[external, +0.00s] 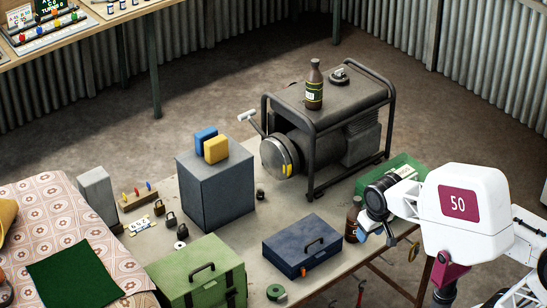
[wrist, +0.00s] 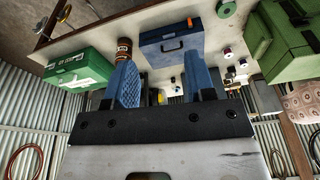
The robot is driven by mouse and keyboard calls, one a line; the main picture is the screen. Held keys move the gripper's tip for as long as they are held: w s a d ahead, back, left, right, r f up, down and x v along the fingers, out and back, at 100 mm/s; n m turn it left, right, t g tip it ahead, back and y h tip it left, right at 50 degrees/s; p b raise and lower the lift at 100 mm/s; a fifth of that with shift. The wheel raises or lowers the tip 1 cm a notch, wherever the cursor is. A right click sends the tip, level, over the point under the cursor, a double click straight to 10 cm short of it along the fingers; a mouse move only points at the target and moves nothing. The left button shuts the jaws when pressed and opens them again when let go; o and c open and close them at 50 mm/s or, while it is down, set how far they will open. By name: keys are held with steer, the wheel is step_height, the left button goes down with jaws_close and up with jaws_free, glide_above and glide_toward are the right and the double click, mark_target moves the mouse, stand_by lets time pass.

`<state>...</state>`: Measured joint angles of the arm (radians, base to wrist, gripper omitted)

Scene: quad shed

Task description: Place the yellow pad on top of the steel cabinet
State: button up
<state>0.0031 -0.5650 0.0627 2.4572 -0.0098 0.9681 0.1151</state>
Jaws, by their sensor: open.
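A yellow pad (external: 216,148) stands on edge on top of the dark grey steel cabinet (external: 215,190), close in front of a blue pad (external: 205,138). My gripper (external: 376,238) is at the right side of the table, well to the right of the cabinet, beside a brown bottle (external: 352,220). In the wrist view my gripper (wrist: 160,78) has its two blue fingers wide apart with nothing held between them. A small yellow patch (wrist: 161,97) shows far off between the fingers; I cannot tell what it is.
A dark blue toolbox (external: 300,245) and a green toolbox (external: 200,275) stand on the table's front part. A generator (external: 335,125) with a bottle (external: 314,85) on top stands behind. Padlocks and small blocks lie left of the cabinet. A green case (external: 402,168) is behind my gripper.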

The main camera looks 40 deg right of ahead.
steer(key=shift+n, duration=0.6)
steer(key=s+f, duration=0.1)
steer(key=s, duration=0.1)
steer(key=s+f, duration=0.2)
steer(key=shift+d, duration=0.1)
